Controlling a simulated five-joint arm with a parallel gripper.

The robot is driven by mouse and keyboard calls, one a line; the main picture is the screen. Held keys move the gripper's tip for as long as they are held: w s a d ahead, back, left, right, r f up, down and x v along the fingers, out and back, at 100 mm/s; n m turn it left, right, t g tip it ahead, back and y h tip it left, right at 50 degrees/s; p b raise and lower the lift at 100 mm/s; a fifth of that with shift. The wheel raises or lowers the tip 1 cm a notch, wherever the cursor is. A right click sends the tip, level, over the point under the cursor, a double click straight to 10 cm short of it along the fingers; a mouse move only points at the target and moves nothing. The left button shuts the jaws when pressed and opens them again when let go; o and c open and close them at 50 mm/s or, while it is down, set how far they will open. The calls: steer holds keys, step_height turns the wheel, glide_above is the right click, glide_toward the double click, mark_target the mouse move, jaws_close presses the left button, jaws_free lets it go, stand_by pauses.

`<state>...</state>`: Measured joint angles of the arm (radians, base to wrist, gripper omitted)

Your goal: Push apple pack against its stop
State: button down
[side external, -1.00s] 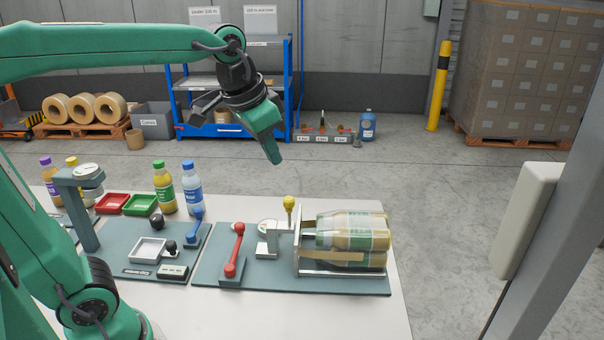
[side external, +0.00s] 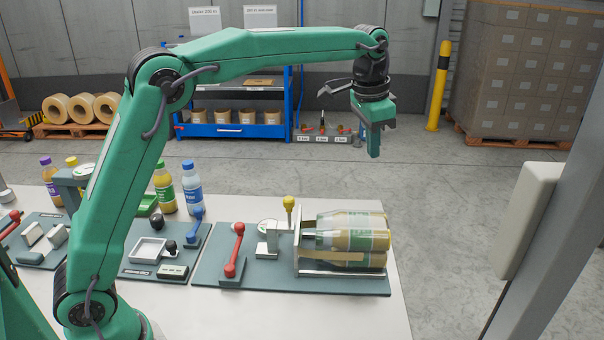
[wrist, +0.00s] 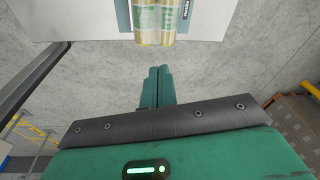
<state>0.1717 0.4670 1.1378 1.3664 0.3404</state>
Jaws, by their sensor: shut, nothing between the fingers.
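The apple pack (side external: 352,243), bottles with green labels, lies on its side in a metal frame (side external: 340,271) at the right end of a grey-green fixture plate (side external: 215,275). An upright plate (side external: 297,245) stands at the pack's left end; I cannot tell which part is the stop. My gripper (side external: 374,150) is shut and empty, pointing down, high above and beyond the pack's right end. In the wrist view my gripper's fingers (wrist: 157,85) are together, and the pack (wrist: 155,22) shows at the top, apart from them.
A red-handled lever (side external: 235,250) and a yellow knob (side external: 290,203) stand left of the pack. Another plate with a white tray (side external: 148,250) and bottles (side external: 192,188) are further left. A grey post with a pale box (side external: 525,218) is at the right. The air around my gripper is clear.

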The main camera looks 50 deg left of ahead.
mark_target(376, 235)
steer(key=w+d+f+m+g, duration=0.1)
steer(key=w+d+f, duration=0.2)
steer(key=f, duration=0.4)
steer(key=w+d+f+m+g, duration=0.1)
steer(key=w+d+f+m, duration=0.1)
steer(key=w+d+f, duration=0.2)
steer(key=shift+w+d+f, duration=0.3)
steer(key=shift+w+f, duration=0.6)
steer(key=shift+f, duration=0.8)
steer(key=shift+f, duration=0.15)
steer(key=shift+s+a+f, duration=0.45)
steer(key=shift+f, duration=1.15)
steer(key=shift+s+a+f, duration=0.5)
steer(key=shift+f, duration=1.15)
steer(key=shift+s+a+f, duration=0.45)
steer(key=shift+f, duration=1.15)
steer(key=shift+s+a, duration=0.1)
steer(key=shift+s+a, duration=1.35)
